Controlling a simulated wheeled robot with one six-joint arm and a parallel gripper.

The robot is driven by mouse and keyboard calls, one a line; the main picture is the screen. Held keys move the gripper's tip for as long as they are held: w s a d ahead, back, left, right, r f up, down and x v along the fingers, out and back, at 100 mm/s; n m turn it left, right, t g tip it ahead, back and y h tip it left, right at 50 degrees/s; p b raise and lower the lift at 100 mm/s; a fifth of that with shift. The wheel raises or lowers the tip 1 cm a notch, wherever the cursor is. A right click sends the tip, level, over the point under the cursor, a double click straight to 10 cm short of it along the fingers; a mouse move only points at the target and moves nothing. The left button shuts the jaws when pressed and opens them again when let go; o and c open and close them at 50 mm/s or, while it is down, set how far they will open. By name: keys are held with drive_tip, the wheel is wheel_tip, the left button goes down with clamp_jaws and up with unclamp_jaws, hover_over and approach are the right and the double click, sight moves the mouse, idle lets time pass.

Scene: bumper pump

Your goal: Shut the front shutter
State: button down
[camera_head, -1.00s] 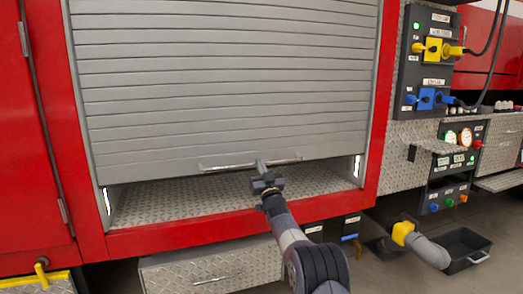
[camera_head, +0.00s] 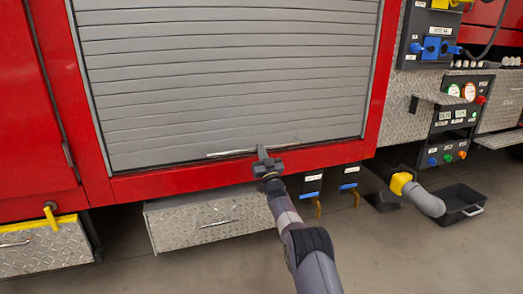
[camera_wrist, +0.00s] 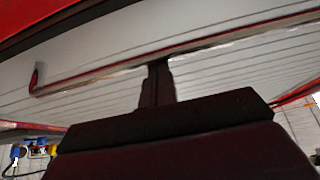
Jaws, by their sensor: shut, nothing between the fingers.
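The front shutter (camera_head: 220,80) is a grey slatted roller shutter in a red frame. It is down, with its lower edge at the red sill (camera_head: 150,183), and no opening shows beneath it. Its silver bar handle (camera_head: 232,153) runs along the bottom slat. My gripper (camera_head: 263,153) is shut with nothing in it, its tip at the handle's right half. In the wrist view, the fingers of my gripper (camera_wrist: 158,70) reach up to the handle bar (camera_wrist: 100,72). I cannot tell whether they touch it.
Below the sill is a diamond-plate drawer (camera_head: 205,222), with another drawer (camera_head: 40,250) at left. A panel with blue valves (camera_head: 432,47), a gauge panel (camera_head: 458,115), and a grey pipe with yellow collar (camera_head: 402,184) above a black tray (camera_head: 460,200) are at right. The floor ahead is clear.

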drive_tip(key=shift+f, duration=0.25)
wheel_tip(320, 180, up, 4)
drive_tip(key=p+v, duration=0.3)
drive_tip(key=v, duration=0.7)
drive_tip(key=shift+s+r, duration=0.2)
drive_tip(key=shift+s, duration=0.15)
drive_tip(key=shift+d, duration=0.1)
drive_tip(key=w+a+r+b, duration=0.1)
drive_tip(key=w+a+b, duration=0.1)
drive_tip(key=w, duration=0.7)
drive_tip(key=shift+a+r+b, duration=0.25)
drive_tip(key=shift+a+b, duration=0.05)
drive_tip(key=shift+b, duration=0.2)
idle(0.5)
